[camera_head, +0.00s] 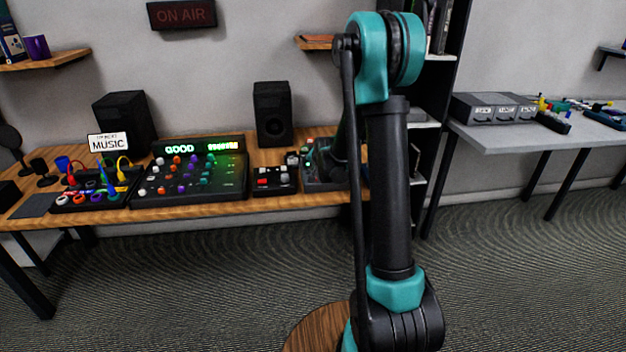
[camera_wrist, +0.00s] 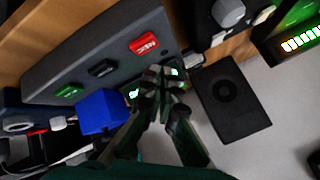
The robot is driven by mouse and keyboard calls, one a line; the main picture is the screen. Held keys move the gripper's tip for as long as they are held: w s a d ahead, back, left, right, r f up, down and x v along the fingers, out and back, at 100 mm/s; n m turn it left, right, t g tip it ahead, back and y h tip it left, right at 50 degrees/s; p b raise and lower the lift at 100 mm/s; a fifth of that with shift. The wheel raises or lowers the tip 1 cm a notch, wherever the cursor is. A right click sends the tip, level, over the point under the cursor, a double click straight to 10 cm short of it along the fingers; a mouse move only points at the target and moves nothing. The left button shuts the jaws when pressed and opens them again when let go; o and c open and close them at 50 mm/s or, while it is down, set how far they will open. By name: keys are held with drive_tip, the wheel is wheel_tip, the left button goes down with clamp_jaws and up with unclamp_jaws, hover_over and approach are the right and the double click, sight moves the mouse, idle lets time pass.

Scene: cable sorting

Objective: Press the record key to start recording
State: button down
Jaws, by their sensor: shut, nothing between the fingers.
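The red record key (camera_wrist: 144,44), lettered like REC, sits on a dark grey recorder (camera_wrist: 52,79) in the wrist view. A black key (camera_wrist: 102,68) and a green key (camera_wrist: 69,90) lie in line with it. My gripper (camera_wrist: 162,78) is shut and empty, its fingertips just below the red key in the picture, over a small lit green display. I cannot tell whether they touch the recorder. In the head view the recorder (camera_head: 318,184) is at the right end of the wooden desk, and my arm hides much of it and its keys.
A blue block-like thing (camera_wrist: 100,112) is close beside my fingers. A black speaker (camera_wrist: 238,122) stands to their right, and a grey knob (camera_wrist: 228,12) is at the top. On the desk (camera_head: 225,207), a mixer (camera_head: 190,190) and patch box stand left.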

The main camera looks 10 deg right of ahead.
drive_tip(key=shift+f, duration=0.65)
drive_tip(key=shift+f, duration=0.15)
idle(0.9)
drive_tip(key=shift+f, duration=0.25)
drive_tip(key=shift+f, duration=0.4)
idle(0.6)
drive_tip(key=shift+r, duration=0.8)
drive_tip(key=shift+r, duration=2.5)
